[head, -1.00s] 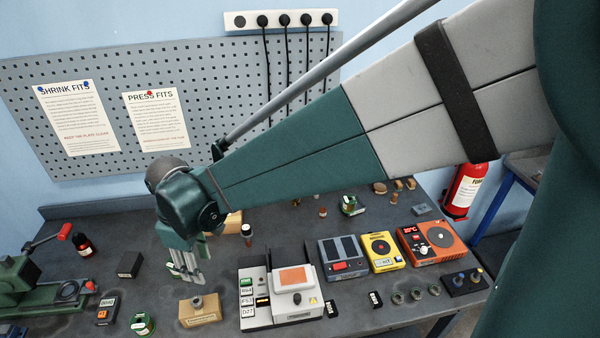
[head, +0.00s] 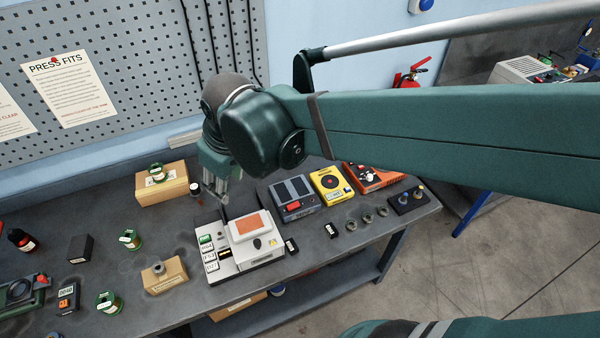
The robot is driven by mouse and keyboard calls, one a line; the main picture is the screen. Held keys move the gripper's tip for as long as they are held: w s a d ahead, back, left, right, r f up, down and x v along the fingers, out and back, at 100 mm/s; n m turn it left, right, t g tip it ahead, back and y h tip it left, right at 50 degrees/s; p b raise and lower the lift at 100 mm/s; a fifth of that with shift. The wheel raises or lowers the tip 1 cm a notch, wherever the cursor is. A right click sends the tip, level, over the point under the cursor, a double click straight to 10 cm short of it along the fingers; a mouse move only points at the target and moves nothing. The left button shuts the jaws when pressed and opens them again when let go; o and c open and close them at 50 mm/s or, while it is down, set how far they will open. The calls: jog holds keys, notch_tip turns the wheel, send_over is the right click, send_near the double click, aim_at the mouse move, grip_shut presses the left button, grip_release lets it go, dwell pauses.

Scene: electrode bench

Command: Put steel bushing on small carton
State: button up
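A small brown carton (head: 172,279) sits near the bench's front edge, left of the white press-like device. A short grey ring-shaped piece, which looks like a steel bushing (head: 159,268), sits upright on its top. My gripper (head: 218,203) points down behind the white device, to the right of the small carton and apart from it. Its fingers are small and partly hidden by the wrist, so I cannot tell whether they are open or hold anything.
Several grey rings (head: 367,218) lie at the front right. The white device (head: 250,258) stands mid-bench. A larger carton (head: 150,193) with a green spool on top stands at the back. Other green spools (head: 130,239) and a black block (head: 80,248) are at left.

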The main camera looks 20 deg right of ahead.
jog(key=s+d+r+m+t, duration=0.1)
jog(key=s+d+m, duration=0.2)
jog(key=d, duration=0.5)
jog(key=s+d+m+t+h, duration=0.1)
jog(key=s+d+m+t, duration=0.1)
jog(key=s+d, duration=0.3)
jog(key=d+m, duration=0.1)
jog(key=d, duration=0.2)
jog(key=shift+d+r+m, duration=0.2)
jog(key=shift+r+m, duration=0.2)
